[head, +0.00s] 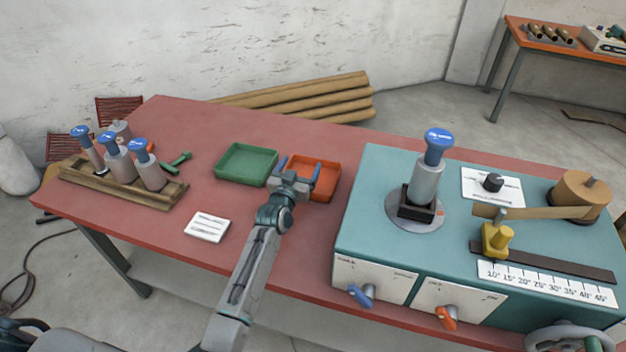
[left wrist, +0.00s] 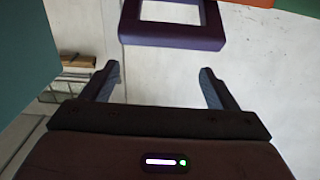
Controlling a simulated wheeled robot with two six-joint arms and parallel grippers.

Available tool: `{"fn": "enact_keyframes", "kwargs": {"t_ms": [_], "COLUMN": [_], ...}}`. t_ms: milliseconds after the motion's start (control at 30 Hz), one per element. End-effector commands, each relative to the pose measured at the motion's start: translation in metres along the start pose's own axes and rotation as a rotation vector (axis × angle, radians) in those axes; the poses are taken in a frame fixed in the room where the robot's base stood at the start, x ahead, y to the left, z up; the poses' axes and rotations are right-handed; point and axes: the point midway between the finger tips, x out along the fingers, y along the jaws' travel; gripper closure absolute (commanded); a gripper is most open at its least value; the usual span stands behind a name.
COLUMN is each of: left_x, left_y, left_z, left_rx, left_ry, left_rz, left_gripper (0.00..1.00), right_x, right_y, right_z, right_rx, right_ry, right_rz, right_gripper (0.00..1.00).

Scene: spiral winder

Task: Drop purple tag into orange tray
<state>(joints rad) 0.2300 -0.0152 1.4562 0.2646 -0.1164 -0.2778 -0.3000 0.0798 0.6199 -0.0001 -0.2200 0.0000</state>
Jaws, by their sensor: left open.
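My left gripper (head: 300,170) is open in the head view, with its two blue-grey fingers apart at the near left part of the orange tray (head: 327,183). The gripper covers part of the tray. In the left wrist view the open fingers (left wrist: 160,82) have nothing between them. A purple square-edged piece with a pale middle (left wrist: 172,37) shows beyond the fingertips, apart from them and cut off by the top edge. It looks like the purple tag. I see no purple tag in the head view. My right gripper is not in view.
A green tray (head: 246,164) stands left of the orange one. A white card (head: 207,227) lies nearer on the red table (head: 190,130). A wooden rack (head: 125,184) with blue-topped cylinders is at left. The teal winder (head: 365,222) fills the right.

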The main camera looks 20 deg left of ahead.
Motion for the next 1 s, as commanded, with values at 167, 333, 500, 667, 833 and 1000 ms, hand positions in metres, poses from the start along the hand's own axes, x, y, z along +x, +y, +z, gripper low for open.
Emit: {"fn": "enact_keyframes", "kwargs": {"t_ms": [167, 333, 500, 667, 833, 1000], "left_x": [-0.038, -0.066, -0.081, -0.084, -0.084, -0.084], "left_y": [0.0, 0.0, 0.0, 0.0, 0.0, 0.0], "left_z": [0.003, 0.002, 0.001, 0.0, 0.0, 0.0], "left_rx": [0.002, 0.001, 0.001, 0.0, 0.0, 0.0], "left_ry": [-0.001, 0.0, 0.0, -0.001, -0.001, -0.001], "left_rz": [0.0, 0.0, 0.0, 0.0, 0.0, 0.0], "left_gripper": [0.19, 0.19, 0.19, 0.19, 0.19, 0.19], "right_x": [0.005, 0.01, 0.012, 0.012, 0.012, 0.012], "right_y": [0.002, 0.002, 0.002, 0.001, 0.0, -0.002], "right_z": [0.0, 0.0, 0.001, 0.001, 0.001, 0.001], "right_rx": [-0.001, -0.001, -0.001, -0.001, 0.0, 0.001], "right_ry": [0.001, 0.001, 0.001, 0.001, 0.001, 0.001], "right_rz": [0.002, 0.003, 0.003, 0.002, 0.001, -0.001], "right_gripper": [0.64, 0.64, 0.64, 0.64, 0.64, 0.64]}}
